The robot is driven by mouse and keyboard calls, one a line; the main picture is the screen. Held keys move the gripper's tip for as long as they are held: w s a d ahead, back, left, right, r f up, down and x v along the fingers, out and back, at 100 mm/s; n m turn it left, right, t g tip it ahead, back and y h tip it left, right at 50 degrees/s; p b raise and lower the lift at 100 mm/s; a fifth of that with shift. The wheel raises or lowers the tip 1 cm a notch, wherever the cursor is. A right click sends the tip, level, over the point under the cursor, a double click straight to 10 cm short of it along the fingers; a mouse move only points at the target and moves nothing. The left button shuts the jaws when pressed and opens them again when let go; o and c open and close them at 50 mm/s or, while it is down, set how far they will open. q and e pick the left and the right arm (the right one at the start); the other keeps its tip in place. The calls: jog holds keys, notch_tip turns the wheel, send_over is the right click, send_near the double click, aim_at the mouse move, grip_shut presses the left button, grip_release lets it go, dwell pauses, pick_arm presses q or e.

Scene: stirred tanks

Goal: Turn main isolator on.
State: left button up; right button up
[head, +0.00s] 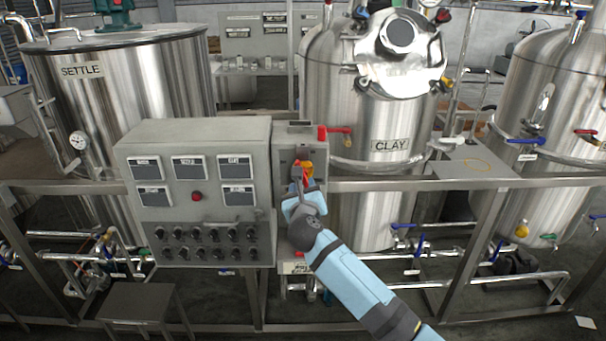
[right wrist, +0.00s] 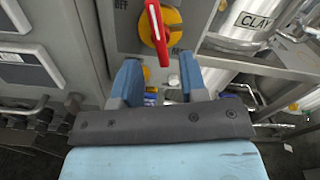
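The main isolator is a grey box (head: 289,136) to the right of the control panel. On its front is a yellow rotary switch (right wrist: 174,27) with a red handle (right wrist: 157,35). In the head view the red handle (head: 307,172) shows just above my right gripper (head: 302,188). In the right wrist view an "OFF" mark is at the upper left of the switch. My right gripper (right wrist: 160,82) is open, its two blue fingers apart, just below the switch. The lower tip of the red handle reaches toward the gap between the fingers. My left gripper is not in view.
The control panel (head: 196,225) with meters and several knobs stands directly left of the isolator. The "CLAY" tank (head: 370,215) with a red-handled valve (head: 338,130) is close on the right. A steel frame rail (head: 400,184) runs across in front of the tanks.

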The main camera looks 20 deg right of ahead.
jog(key=x, duration=0.6)
jog(key=shift+c, duration=0.4)
